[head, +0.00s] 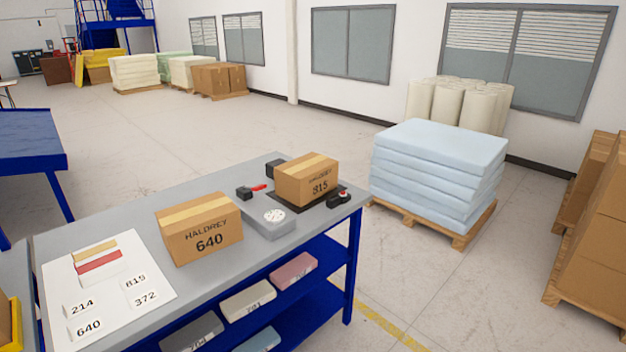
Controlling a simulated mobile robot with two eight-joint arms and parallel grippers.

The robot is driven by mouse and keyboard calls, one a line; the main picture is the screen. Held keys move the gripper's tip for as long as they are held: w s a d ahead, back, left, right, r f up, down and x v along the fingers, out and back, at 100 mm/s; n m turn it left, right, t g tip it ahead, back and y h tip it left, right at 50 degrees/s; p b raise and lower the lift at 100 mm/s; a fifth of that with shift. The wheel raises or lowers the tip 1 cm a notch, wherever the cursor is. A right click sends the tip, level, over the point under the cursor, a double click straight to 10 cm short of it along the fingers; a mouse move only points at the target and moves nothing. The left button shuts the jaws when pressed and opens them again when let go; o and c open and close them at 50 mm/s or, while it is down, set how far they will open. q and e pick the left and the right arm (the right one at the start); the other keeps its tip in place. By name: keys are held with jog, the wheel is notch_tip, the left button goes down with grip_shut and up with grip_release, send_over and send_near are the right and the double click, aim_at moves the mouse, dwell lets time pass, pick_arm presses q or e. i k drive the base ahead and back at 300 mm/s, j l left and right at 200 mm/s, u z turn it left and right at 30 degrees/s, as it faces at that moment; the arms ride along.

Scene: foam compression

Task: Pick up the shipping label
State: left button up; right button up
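Several small white labels with printed numbers lie on a white sheet (150,262) at the left end of the grey table. They read 214 (82,306), 640 (88,327), 815 (134,281) and 372 (145,298). I cannot tell which of them the task means. A cardboard box marked HALDREY 640 (209,241) stands right of the sheet. A second box marked HALDREY 815 (319,184) stands on a dark pad near the table's far right end. Neither of my grippers is in view.
A flat grey device (272,227) and small black and red tools (250,191) lie between the boxes. Coloured blocks sit on the blue shelf below. A pallet of blue foam sheets (437,165) stands right of the table.

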aim_at(127, 286)
jog(key=u, duration=1.25)
